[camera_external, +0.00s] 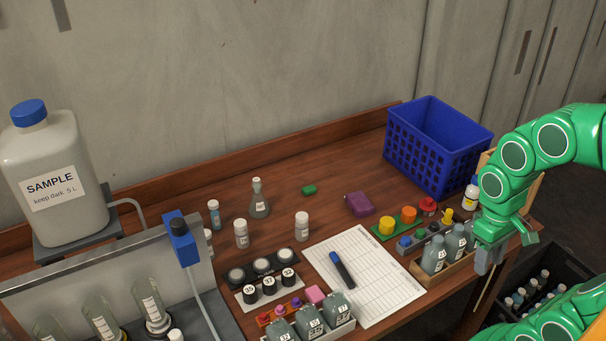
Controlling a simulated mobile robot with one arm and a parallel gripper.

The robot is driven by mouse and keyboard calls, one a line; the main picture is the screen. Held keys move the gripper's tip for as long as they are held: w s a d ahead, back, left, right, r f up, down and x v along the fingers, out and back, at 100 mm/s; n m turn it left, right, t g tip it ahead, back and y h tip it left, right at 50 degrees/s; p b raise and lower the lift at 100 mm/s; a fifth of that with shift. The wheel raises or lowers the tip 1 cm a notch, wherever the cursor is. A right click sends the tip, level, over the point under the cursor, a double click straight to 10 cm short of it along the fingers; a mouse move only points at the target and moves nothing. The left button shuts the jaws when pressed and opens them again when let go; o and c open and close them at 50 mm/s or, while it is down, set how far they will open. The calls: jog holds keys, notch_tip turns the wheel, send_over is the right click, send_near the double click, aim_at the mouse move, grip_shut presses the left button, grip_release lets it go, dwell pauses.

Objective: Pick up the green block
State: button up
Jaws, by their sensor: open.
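A small green block (309,190) lies on the wooden table towards the back, left of a purple block. Nothing touches it. My gripper (485,268) hangs at the right, over the table's right edge beside the crate of grey bottles, pointing down. It is well to the right of the green block and nearer the camera. Its jaws are open and I see nothing held between them; the fingertips are small in this view.
A purple block (359,204) and a blue basket (435,150) stand right of the green block. A flask (259,198) and white-capped bottles (302,226) stand left and in front. A paper sheet (380,283) with a dark marker (342,269) lies nearer. Bare table surrounds the green block.

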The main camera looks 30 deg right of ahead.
jog(key=o, duration=0.7)
